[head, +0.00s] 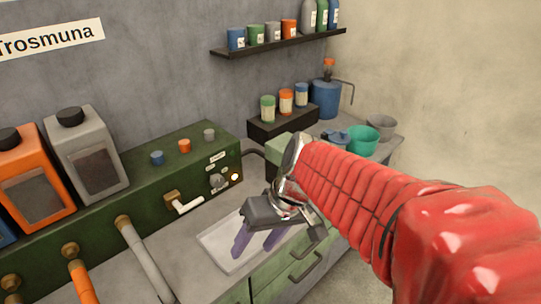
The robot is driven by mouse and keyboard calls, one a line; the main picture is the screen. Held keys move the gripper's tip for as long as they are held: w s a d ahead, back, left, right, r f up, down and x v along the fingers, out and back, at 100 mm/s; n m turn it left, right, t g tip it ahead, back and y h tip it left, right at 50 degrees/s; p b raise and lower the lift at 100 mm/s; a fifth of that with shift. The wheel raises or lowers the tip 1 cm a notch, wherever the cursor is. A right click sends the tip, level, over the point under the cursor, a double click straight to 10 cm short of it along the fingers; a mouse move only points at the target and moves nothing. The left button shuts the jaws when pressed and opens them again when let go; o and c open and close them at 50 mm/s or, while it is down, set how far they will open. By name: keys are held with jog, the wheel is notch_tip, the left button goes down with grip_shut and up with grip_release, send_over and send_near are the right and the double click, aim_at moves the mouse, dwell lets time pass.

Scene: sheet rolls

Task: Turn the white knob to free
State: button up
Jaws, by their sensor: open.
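A pale grey-white knob (217,181) is on the front of the long green cabinet (120,190), near its right end. Small white labels sit above and beside it, too small to read, so its setting cannot be told. My gripper (256,243) has purple fingers spread apart with nothing between them. It hangs over the white tray (222,252), to the right of and nearer than the knob, and is apart from it.
A white-handled brass tap (186,205) juts out left of the knob. Orange (37,178) and grey (88,158) canisters stand on the cabinet. A dark block with several jars (285,102) and a blue container (326,98) are behind. Drawers (310,262) are below the counter.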

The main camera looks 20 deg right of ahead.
jog(key=s+r+t+h, duration=0.3)
jog(key=s+r, duration=0.1)
jog(key=shift+s+d+r+h, duration=0.3)
jog(key=shift+d+h, duration=0.1)
jog(key=shift+c, duration=0.4)
